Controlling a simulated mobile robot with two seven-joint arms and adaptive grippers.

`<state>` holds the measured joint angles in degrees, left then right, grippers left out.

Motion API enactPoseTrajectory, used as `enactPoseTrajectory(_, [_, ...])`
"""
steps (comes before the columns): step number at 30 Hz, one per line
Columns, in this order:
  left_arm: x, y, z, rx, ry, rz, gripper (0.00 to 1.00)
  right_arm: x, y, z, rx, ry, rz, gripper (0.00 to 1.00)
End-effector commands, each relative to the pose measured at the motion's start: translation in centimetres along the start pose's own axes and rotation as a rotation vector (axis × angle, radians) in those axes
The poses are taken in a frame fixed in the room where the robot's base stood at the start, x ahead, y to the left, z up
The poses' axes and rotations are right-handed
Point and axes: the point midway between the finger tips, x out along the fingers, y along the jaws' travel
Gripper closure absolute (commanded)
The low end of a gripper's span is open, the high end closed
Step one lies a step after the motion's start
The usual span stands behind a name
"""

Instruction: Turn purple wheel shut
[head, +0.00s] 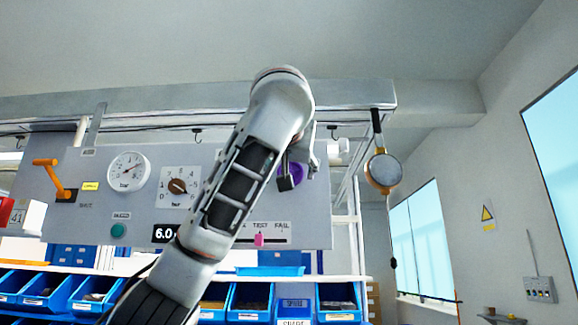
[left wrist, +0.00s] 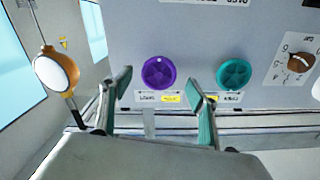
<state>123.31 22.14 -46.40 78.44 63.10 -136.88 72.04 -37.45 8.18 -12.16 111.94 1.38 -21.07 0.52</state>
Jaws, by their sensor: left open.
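The purple wheel (left wrist: 159,72) is round with a pale mark near its top and sits on the grey panel in the left wrist view. In the head view a sliver of the purple wheel (head: 297,172) shows behind my left gripper (head: 288,183); the rest is hidden. My left gripper (left wrist: 160,79) is open, with one finger on each side of the wheel in the left wrist view. The fingers appear apart from it; how far they are from the panel I cannot tell. My right gripper is in neither view.
A green wheel (left wrist: 233,75) sits beside the purple one, close to one finger in the picture. A rotary dial (head: 180,187), a gauge (head: 128,171) and an orange lever (head: 55,180) are on the panel. A round instrument (head: 383,171) hangs at right. Blue bins (head: 250,302) stand below.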

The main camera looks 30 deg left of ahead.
Motion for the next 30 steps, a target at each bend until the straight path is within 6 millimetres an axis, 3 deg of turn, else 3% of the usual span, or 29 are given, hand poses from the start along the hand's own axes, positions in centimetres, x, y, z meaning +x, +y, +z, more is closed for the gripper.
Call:
enactPoseTrajectory(7, [3.0,0.0,-0.1,0.001,-0.002,0.0,0.4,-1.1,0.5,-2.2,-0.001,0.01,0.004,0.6])
enactPoseTrajectory(18, [3.6,0.1,0.1,0.001,0.0,0.001,0.4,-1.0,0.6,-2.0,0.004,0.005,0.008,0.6])
enactPoseTrajectory(19, [3.6,0.1,0.1,0.001,0.0,0.001,0.42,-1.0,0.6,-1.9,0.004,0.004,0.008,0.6])
enactPoseTrajectory(23, [3.6,0.1,0.1,0.001,0.0,0.002,0.76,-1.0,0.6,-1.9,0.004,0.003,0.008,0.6])
enactPoseTrajectory(30, [3.6,0.1,0.1,0.004,0.0,0.002,0.78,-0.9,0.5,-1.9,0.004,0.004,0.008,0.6])
